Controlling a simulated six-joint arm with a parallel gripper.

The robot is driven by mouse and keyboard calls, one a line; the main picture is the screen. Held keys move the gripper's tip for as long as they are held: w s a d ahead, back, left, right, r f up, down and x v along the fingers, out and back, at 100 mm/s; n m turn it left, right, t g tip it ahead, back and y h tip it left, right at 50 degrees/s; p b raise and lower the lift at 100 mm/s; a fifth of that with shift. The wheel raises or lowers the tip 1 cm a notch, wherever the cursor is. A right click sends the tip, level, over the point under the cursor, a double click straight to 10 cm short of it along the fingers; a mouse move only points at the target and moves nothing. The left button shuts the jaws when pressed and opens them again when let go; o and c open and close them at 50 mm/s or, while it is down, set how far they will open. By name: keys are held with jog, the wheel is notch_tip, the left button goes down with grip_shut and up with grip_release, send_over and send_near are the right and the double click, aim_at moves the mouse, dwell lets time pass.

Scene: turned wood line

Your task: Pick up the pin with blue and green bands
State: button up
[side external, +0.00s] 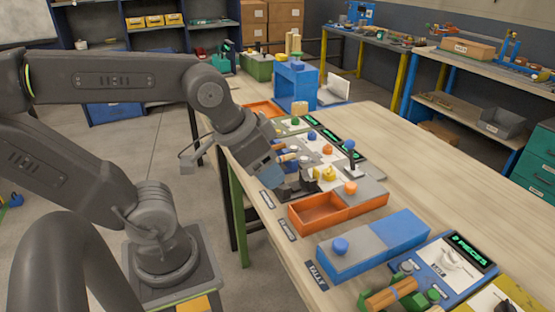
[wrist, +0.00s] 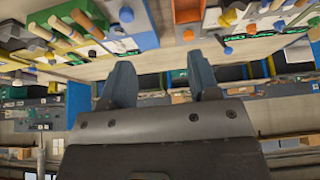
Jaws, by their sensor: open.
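A wooden pin with a blue band (side external: 391,294) lies across green supports at the bottom right of the side external view; I cannot make out a green band on it. Several wooden pins (wrist: 68,29) lie side by side at the upper left of the wrist view, too small to read their bands surely. Other light wooden pieces (side external: 288,157) show beside my gripper in the side external view. My gripper (side external: 296,186) is open over the left side of the table, near the orange tray. In the wrist view its two fingers (wrist: 162,82) are apart with nothing between them.
The orange tray (side external: 318,212) and a blue-grey box with a blue knob (side external: 372,250) stand close by. A post with a blue ball (side external: 350,158) rises near my gripper. A blue display board (side external: 450,262) lies at right. The table's right side (side external: 450,185) is bare.

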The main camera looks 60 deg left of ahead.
jog(key=shift+r, duration=0.1)
jog(key=w+a+r+g+y, duration=0.1)
jog(key=w+a+g, duration=0.1)
jog(key=w+a, duration=0.8)
jog(key=w+a+r+g, duration=0.1)
jog(key=w+a+g, duration=0.1)
jog(key=w+a, duration=0.75)
jog(key=s+a+f+g+h, duration=0.1)
jog(key=a+f, duration=0.3)
jog(key=a, duration=0.8)
jog(key=s+a+f+g, duration=0.15)
jog(key=a+f, duration=0.35)
jog(key=a, duration=0.6)
jog(key=shift+t, duration=0.45)
jog(key=f, duration=0.8)
jog(key=shift+s+a, duration=0.2)
jog(key=shift+a, duration=0.2)
jog(key=shift+w+a+f, duration=0.1)
jog(key=shift+a+f, duration=0.05)
jog(key=shift+f, duration=1.25)
jog(key=shift+a+f, duration=0.15)
jog(key=shift+f, duration=1.25)
